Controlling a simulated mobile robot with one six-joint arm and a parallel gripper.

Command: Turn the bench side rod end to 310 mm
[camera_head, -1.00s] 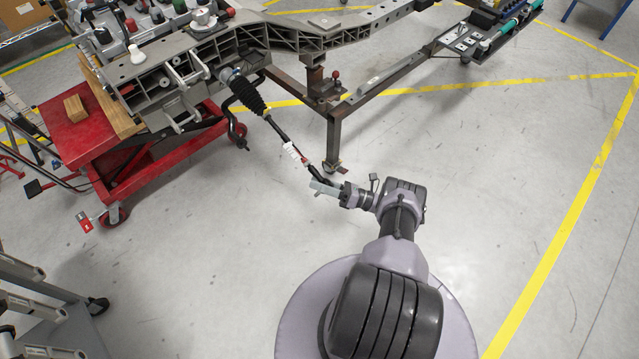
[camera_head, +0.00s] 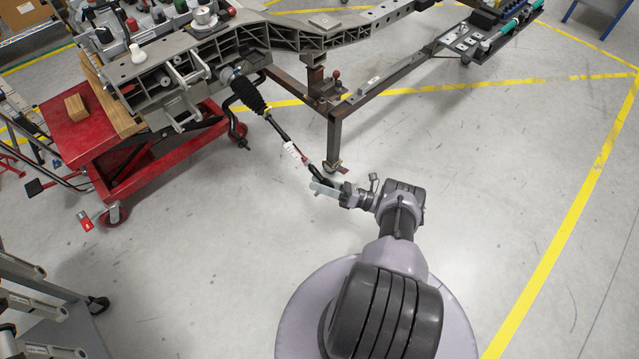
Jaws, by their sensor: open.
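The bench side tie rod (camera_head: 282,137) runs down and to the right from the black ribbed boot (camera_head: 247,93) under the grey chassis frame. A white tag (camera_head: 295,152) is wrapped around the rod. The rod end (camera_head: 316,174) is the dark lower tip, partly hidden by my gripper. My gripper (camera_head: 324,188) is at the rod end, with its pale grey fingers pointing left and lying over or beside it. The fingers are open. I cannot tell whether they touch the rod end, and no length reading shows.
A red lift cart (camera_head: 85,140) with wood blocks (camera_head: 75,108) supports the frame at left. A steel stand leg (camera_head: 334,143) stands close behind the rod end. A grey rack (camera_head: 45,315) is at lower left. The floor to the right is clear.

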